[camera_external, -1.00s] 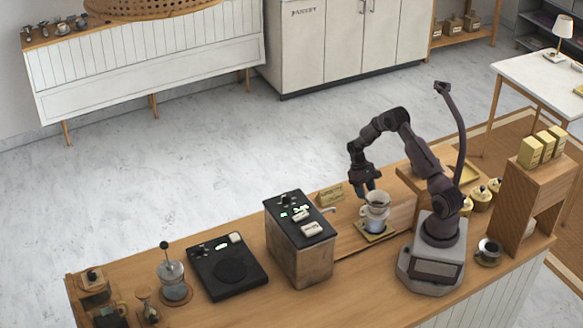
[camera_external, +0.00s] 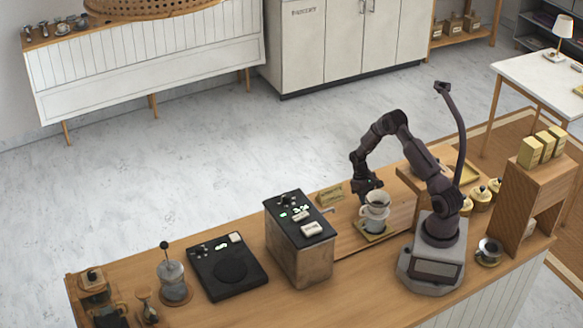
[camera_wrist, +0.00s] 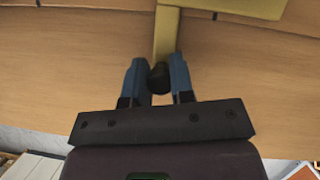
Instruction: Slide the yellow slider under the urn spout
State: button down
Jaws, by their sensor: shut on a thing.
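The yellow slider (camera_external: 367,238) is a flat plate on the counter, right of the urn (camera_external: 300,250) and its spout (camera_external: 328,210). A white dripper (camera_external: 376,201) on a glass server (camera_external: 375,224) stands upright on it. In the wrist view the slider's plate (camera_wrist: 240,6) shows at the top, with a yellow bar (camera_wrist: 166,35) running to a black knob (camera_wrist: 159,78). My gripper (camera_wrist: 158,66) has its two blue fingers on either side of the knob, shut on it. In the external view my gripper (camera_external: 368,187) is low behind the dripper, its fingertips hidden.
A small sign (camera_external: 330,195) stands behind the urn's spout. A wooden stand (camera_external: 405,195) is behind and right of the slider. My base is close at the right. The board between urn and slider looks clear. A black scale (camera_external: 228,268) lies left of the urn.

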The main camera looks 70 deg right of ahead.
jog(key=w+a, duration=1.3)
jog(key=shift+w, duration=0.15)
jog(key=shift+a, duration=0.15)
jog(key=c, duration=1.2)
grip_release()
jog(key=shift+o, duration=1.1)
jog(key=v, duration=1.3)
